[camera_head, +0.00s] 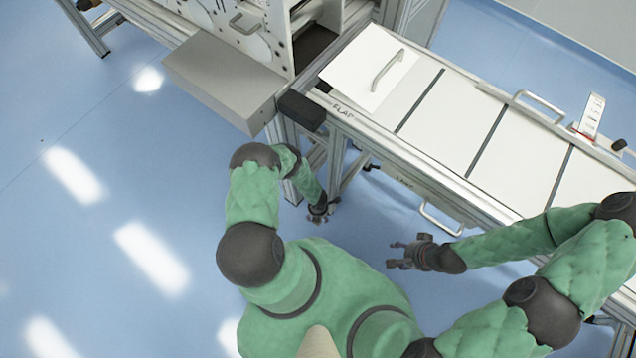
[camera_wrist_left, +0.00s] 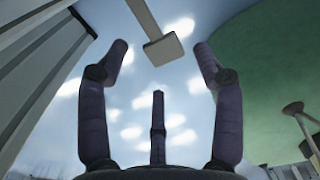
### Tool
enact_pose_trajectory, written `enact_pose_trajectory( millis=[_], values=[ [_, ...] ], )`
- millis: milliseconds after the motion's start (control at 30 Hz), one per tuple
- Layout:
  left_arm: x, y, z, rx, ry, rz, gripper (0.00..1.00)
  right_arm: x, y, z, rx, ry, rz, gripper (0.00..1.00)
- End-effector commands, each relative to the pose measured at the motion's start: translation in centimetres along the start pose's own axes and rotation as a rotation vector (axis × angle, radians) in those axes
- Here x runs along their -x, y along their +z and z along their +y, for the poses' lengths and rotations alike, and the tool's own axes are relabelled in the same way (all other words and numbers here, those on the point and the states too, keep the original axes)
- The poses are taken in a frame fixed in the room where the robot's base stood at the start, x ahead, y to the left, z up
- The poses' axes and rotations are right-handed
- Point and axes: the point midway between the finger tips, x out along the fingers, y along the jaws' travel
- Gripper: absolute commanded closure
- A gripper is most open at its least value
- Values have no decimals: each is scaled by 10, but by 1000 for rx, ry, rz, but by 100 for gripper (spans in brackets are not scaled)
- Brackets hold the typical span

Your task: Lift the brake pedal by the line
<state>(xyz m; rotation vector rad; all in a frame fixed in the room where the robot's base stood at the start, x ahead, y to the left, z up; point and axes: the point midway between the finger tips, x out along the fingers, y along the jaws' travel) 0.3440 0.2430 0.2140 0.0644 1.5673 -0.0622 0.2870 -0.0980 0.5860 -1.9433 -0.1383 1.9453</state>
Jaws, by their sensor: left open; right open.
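In the left wrist view, a grey bar with a flat, squarish pad at its end, which looks like the brake pedal (camera_wrist_left: 163,51), hangs in from the top. My left gripper (camera_wrist_left: 160,58) is open there, with its fingers spread to either side of the pad and nothing held. I cannot tell how far the pad lies beyond the fingertips. In the head view, my left gripper (camera_head: 324,210) is low beside the machine's frame leg, and I cannot make out the pedal. My right gripper (camera_head: 397,254) is open and empty in front of the line.
The line's long table (camera_head: 435,118) with white panels runs to the right, with a handle (camera_head: 440,219) on its near side. A grey box (camera_head: 222,85) juts out from the machine at the upper left. The blue floor (camera_head: 110,190) at left is clear.

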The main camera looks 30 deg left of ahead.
Motion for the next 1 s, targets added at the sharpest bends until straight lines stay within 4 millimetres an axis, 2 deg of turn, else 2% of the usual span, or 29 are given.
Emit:
enact_pose_trajectory(
  millis=[600, 1000],
  values=[
    [64, 2, 1, -1, 2, -2, 33, 0, 0, 0, 0, 0, 0, 48],
    [74, 2, 1, -1, 2, -2, 33, 0, 0, 0, 0, 0, 0, 48]
  ],
)
